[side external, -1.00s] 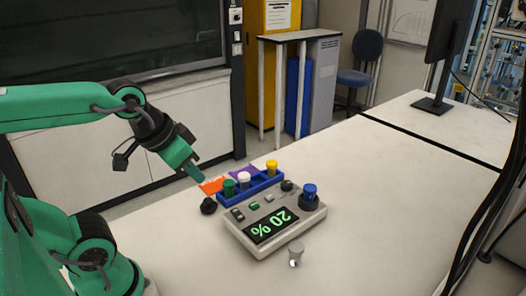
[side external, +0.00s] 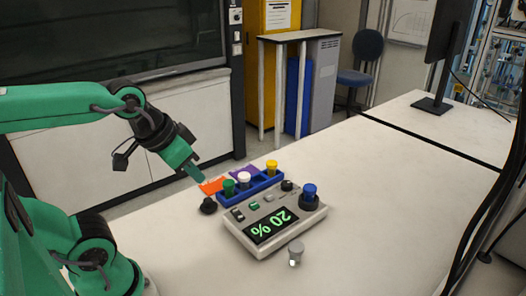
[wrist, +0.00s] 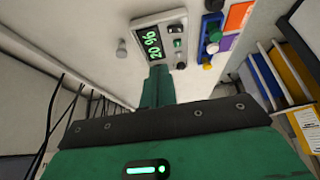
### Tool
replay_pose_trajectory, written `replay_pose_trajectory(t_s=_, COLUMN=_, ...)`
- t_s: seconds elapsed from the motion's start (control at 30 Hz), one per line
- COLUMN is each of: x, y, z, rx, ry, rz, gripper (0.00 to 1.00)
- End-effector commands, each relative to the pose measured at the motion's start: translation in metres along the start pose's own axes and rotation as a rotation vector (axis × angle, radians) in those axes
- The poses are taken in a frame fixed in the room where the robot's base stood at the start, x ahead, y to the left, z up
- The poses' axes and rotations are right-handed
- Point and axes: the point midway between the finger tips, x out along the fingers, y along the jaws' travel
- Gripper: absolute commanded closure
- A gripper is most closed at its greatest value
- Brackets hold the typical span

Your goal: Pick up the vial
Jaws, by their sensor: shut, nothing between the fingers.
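Several capped vials are in the side view. A green-capped vial (side external: 229,187), a white-capped vial (side external: 244,180) and a yellow-capped vial (side external: 272,168) stand in a blue rack (side external: 262,187). A blue-capped vial (side external: 309,193) stands at the right end of the grey device (side external: 285,222). A small grey-capped piece (side external: 296,249) stands alone on the table in front of the device; it also shows in the wrist view (wrist: 121,50). My gripper (side external: 199,178) is shut and empty, above and left of the rack, apart from every vial. Its shut fingers show in the wrist view (wrist: 158,76).
The device's screen (side external: 272,225) reads 20 %. A black knob-like piece (side external: 208,205) sits left of the device. Orange (side external: 213,186) and purple (side external: 244,171) cards lie behind the rack.

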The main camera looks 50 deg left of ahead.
Motion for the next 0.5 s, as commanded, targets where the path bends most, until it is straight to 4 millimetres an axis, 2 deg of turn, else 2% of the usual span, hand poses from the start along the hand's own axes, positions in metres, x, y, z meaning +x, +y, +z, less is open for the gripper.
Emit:
replay_pose_trajectory(t_s=0.23, x=0.0, y=0.0, z=0.0, rx=0.0, ry=0.0, rz=0.0, gripper=0.98)
replay_pose_trajectory(t_s=0.5, x=0.0, y=0.0, z=0.0, rx=0.0, ry=0.0, rz=0.0, gripper=0.45)
